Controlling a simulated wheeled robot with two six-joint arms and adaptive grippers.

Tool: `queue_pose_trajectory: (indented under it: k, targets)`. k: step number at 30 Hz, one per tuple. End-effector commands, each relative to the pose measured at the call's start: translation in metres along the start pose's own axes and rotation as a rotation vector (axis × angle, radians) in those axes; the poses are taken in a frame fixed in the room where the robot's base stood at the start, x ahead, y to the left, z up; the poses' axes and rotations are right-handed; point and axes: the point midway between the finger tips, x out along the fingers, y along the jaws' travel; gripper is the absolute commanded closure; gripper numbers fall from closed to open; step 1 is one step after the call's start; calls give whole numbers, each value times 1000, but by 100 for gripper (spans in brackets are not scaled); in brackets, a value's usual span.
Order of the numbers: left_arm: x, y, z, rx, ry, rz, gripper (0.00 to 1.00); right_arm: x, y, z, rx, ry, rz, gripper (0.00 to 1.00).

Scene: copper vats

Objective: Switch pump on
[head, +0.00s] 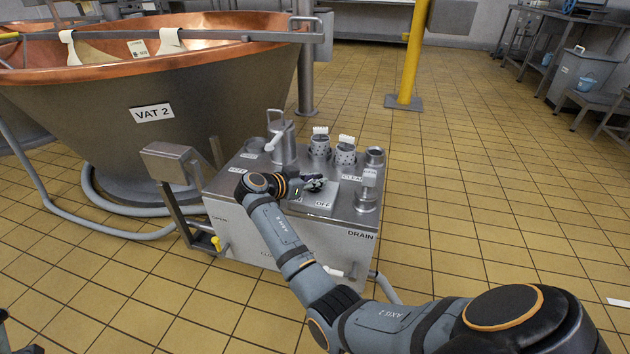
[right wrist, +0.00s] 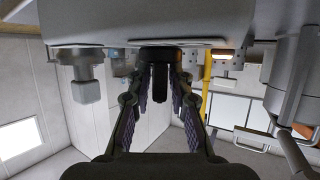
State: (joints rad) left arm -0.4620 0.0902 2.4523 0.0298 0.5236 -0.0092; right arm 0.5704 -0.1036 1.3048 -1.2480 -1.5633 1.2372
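The steel unit (head: 340,236) stands on the tiled floor in front of VAT 2. A raised plate (head: 318,201) on its top carries an OFF label. My right gripper (head: 312,184) reaches over this plate from the left, low above the top. In the right wrist view, which looks upside down, a black switch lever (right wrist: 160,82) sticks out from a dark round base. The two fingers of my right gripper (right wrist: 164,92) stand apart on either side of it, with gaps showing. In the head view the gripper largely hides the lever. My left gripper is not seen.
A steel canister with a handle (head: 281,142), perforated cups (head: 345,154) and a fitting (head: 367,190) stand on the unit around my gripper. The copper vat (head: 215,85) is behind left. A yellow post (head: 411,60) stands behind; open floor lies right.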

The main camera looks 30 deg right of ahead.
Motion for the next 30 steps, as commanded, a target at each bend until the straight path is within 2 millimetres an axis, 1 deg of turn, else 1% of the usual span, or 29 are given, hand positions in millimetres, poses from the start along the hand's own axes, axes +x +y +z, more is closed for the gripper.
queue_pose_trajectory:
  k: [1, 2, 11, 14, 21, 24, 27, 30]
  targets:
    - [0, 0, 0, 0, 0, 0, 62, 0, 0, 0, 0, 0, 0, 69]
    - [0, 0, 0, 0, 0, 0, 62, 0, 0, 0, 0, 0, 0, 66]
    - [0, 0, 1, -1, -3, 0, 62, -1, 0, -1, 0, -1, -1, 66]
    - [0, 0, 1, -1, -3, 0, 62, -5, 0, -12, 1, -1, -1, 66]
    - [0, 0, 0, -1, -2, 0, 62, -26, -1, -62, 4, 0, -2, 66]
    - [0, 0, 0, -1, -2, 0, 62, -32, 0, -77, 3, -1, -1, 66]
    - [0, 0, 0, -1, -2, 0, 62, -36, 0, -87, 0, -1, -1, 66]
    - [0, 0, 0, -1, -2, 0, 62, -38, 0, -92, 0, -1, -1, 66]
